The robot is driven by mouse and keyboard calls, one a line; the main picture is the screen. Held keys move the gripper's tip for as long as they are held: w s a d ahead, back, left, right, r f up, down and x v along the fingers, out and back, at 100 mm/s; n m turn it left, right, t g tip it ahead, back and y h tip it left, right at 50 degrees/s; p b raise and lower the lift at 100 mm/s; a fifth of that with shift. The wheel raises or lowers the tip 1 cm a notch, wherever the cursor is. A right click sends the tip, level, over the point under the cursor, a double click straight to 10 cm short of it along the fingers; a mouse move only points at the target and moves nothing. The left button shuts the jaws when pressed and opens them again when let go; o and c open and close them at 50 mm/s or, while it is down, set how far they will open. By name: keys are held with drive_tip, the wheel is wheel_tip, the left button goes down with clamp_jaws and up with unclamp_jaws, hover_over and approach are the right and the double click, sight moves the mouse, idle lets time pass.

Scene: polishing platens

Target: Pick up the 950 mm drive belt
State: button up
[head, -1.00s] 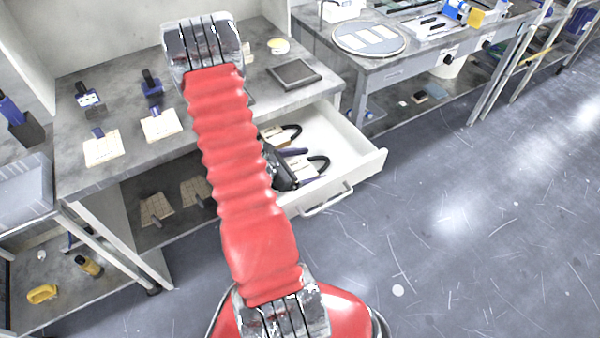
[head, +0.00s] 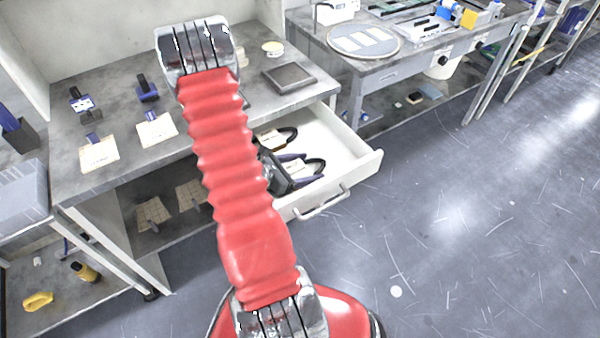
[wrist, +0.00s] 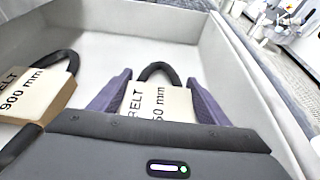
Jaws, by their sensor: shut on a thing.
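The drive belt is a black loop (wrist: 160,70) with a cream tag (wrist: 158,105) reading "50 mm", its first digit not clear. It lies in the open white drawer, and its loop shows in the head view (head: 318,165). My gripper (wrist: 158,78) has its two purple fingers on either side of this tag and is shut on it. In the head view my gripper (head: 298,168) is low inside the drawer, partly hidden behind my red arm.
A second belt (wrist: 35,92), tagged 900 mm, lies to the left in the drawer. The drawer's walls (wrist: 240,75) stand close around my gripper. The workbench (head: 205,125) above holds several tools and tags. Open floor (head: 450,220) lies to the right.

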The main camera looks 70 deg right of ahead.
sight(306, 166)
drive_tip(key=shift+r, duration=0.1)
drive_tip(key=shift+r, duration=4.95)
